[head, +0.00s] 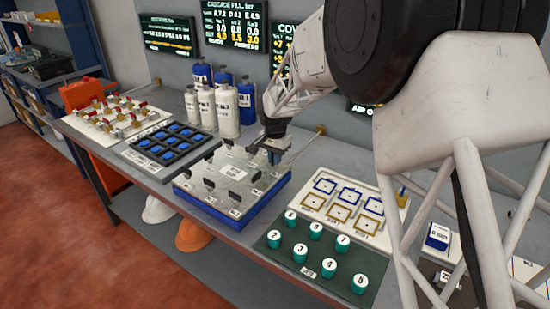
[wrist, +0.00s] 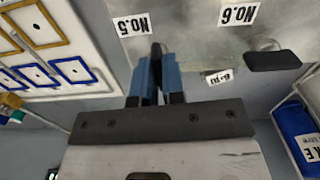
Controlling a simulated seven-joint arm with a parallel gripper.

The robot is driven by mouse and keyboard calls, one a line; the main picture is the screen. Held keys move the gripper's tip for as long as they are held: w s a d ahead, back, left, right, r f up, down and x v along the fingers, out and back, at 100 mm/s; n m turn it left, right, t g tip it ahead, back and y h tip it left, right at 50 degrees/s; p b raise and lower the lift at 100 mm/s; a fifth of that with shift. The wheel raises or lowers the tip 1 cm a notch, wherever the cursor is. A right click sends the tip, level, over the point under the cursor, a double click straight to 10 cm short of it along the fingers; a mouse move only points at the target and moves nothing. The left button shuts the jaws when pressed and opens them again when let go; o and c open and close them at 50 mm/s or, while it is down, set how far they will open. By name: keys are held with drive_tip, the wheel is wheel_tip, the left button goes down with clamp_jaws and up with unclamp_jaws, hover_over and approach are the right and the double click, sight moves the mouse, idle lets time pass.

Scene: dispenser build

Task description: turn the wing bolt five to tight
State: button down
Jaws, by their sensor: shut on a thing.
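The grey plate (head: 215,172) on a blue base carries several dark wing bolts, each with a white label. In the wrist view the label NO.5 (wrist: 131,26) lies just beyond my gripper (wrist: 156,68). Its blue fingers are shut on wing bolt five (wrist: 157,50), a dark upright wing whose top shows between the fingertips. Its lower part is hidden. The wing of bolt six (wrist: 278,60) stands apart to the right, near the label NO.6 (wrist: 238,13). In the head view my gripper (head: 274,158) is down at the plate's far right corner and covers bolt five.
A white board with blue and gold frames (head: 341,202) lies right of the plate. A green mat (head: 286,267) with numbered teal caps is in front of it. A black tray with blue pieces (head: 166,141) is on the left. White and blue bottles (head: 227,110) stand behind.

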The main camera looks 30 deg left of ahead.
drive_tip(key=c, duration=1.2)
unclamp_jaws()
drive_tip(key=shift+r, duration=3.9)
